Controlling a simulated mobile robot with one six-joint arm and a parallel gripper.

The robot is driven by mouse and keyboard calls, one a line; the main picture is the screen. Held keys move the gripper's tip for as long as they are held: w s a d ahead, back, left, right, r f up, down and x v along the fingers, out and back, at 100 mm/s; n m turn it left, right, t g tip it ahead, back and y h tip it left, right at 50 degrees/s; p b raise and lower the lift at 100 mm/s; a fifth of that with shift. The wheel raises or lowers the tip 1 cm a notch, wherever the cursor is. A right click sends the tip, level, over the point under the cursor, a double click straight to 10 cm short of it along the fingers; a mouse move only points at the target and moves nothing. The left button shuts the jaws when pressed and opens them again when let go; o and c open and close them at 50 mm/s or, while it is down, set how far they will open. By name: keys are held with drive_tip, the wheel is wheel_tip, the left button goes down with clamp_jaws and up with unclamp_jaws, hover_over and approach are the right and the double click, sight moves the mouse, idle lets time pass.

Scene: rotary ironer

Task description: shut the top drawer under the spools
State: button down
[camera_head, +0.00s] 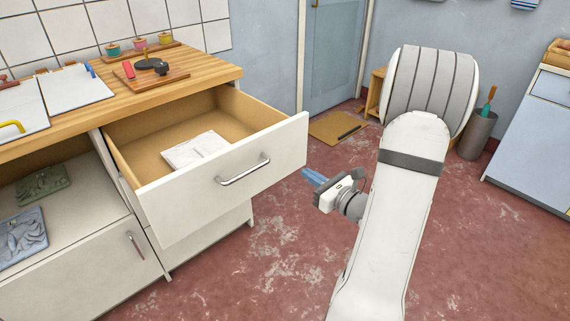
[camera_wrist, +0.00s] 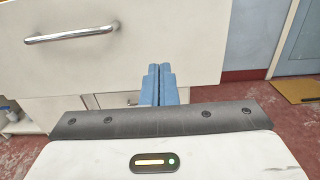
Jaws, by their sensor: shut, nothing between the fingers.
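The top drawer (camera_head: 225,174) under the counter is pulled far out, with a white front and a metal bar handle (camera_head: 243,170). A folded white cloth (camera_head: 196,150) lies inside it. The spools (camera_head: 139,44) stand on a wooden strip at the back of the counter. My gripper (camera_head: 310,176) is shut and empty, with blue fingers pointing toward the right end of the drawer front. In the wrist view, the fingers (camera_wrist: 158,86) appear against the lower right part of the drawer front (camera_wrist: 150,35), right of the handle (camera_wrist: 72,34). I cannot tell whether they touch it.
The wooden counter (camera_head: 215,73) holds a board with dark and red items (camera_head: 150,73). A brown mat (camera_head: 337,128) lies by the blue door (camera_head: 332,50). The red floor right of the drawer is mostly clear.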

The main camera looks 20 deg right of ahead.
sight(280, 155)
drive_tip(key=b+x, duration=0.1)
drive_tip(key=x, duration=0.7)
drive_tip(key=shift+w+a+f, duration=0.1)
drive_tip(key=shift+w+a, duration=0.05)
drive_tip(key=shift+w, duration=0.2)
